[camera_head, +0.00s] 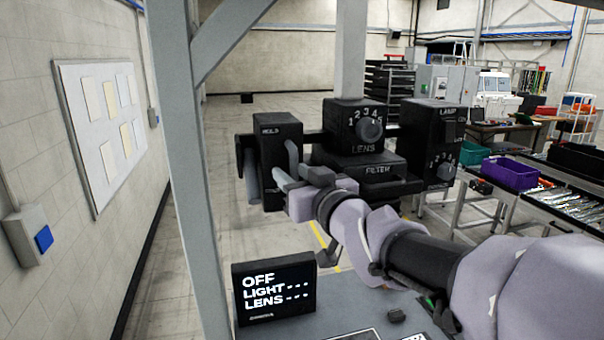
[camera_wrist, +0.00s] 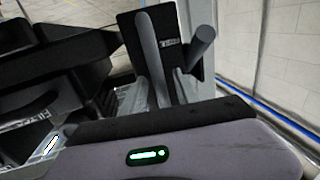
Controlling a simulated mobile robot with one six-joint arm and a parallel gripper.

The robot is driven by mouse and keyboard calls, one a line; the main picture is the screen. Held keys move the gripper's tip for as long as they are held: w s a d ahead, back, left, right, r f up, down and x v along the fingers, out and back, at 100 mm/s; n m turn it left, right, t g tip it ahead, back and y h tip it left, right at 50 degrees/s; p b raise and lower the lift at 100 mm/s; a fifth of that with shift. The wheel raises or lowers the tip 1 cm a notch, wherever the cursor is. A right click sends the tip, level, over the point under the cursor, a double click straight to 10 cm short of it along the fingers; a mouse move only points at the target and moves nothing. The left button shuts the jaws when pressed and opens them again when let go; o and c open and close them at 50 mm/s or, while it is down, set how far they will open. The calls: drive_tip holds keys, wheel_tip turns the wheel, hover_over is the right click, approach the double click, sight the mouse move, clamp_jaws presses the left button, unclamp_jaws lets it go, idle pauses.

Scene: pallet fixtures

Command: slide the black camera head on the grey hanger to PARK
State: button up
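The black camera head (camera_head: 353,128) hangs at mid-height, with a LENS dial, a FILTER block and a LAMP box on its right. A black HOLD box (camera_head: 279,132) is at its left; its plate also shows in the wrist view (camera_wrist: 170,43). Grey rods stand by that plate in the wrist view. My gripper (camera_head: 300,178) is at the HOLD box, its fingers apart beside a grey rod. Contact with the rod cannot be told. The grey hanger is not clearly distinguishable from the grey frame, and no PARK mark is readable.
A grey post (camera_head: 190,200) stands left of the head. A small screen (camera_head: 274,293) below reads OFF, LIGHT and LENS with dashes. A wall with a white board (camera_head: 105,125) is at left. Benches with a purple bin (camera_head: 510,173) are at right. Floor shows behind.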

drive_tip(key=shift+s, duration=0.1)
clamp_jaws()
idle(1.3)
